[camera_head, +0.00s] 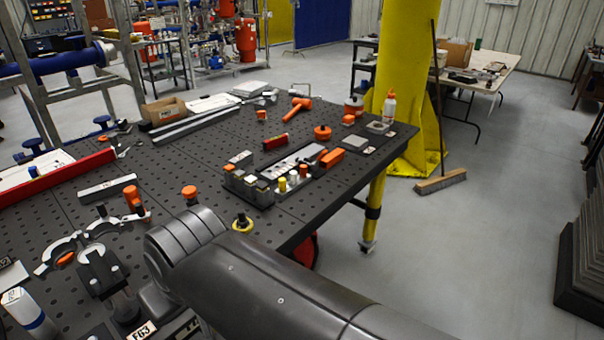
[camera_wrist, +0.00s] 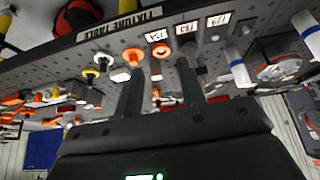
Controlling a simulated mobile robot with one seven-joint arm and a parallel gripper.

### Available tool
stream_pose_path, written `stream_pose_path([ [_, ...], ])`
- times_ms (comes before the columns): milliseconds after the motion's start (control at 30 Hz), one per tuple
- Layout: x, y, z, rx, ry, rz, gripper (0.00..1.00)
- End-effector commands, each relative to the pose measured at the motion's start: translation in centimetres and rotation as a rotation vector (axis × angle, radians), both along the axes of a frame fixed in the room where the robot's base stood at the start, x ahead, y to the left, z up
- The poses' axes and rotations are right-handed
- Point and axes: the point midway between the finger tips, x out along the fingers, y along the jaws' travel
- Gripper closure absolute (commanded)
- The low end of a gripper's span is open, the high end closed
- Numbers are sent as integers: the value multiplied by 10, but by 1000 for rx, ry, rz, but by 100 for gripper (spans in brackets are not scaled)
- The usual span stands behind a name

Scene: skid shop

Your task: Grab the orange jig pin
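Several orange-topped pieces are in view, and I cannot tell for sure which is the jig pin. In the wrist view an orange-topped pin (camera_wrist: 161,50) shows in the gap beyond my fingertips, below a small white label. Another orange-topped pin (camera_wrist: 133,56) shows by the tip of the left finger. In the head view an orange-topped pin (camera_head: 190,193) stands on the table just beyond my arm. My gripper (camera_wrist: 160,70) is open, with nothing seen between its fingers. In the head view I cannot make it out; my arm covers that part of the table.
A yellow column (camera_head: 405,70) stands beyond the table's right corner.

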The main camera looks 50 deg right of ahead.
Motion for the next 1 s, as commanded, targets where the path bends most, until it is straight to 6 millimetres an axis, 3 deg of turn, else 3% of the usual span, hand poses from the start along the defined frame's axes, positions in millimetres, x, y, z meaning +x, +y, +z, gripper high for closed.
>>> stream_pose_path([
  [733, 2, -1, 1, -2, 1, -3, 66],
  [867, 18, -9, 11, -15, 7, -23, 66],
  [1000, 56, -30, 30, -42, 25, -63, 66],
])
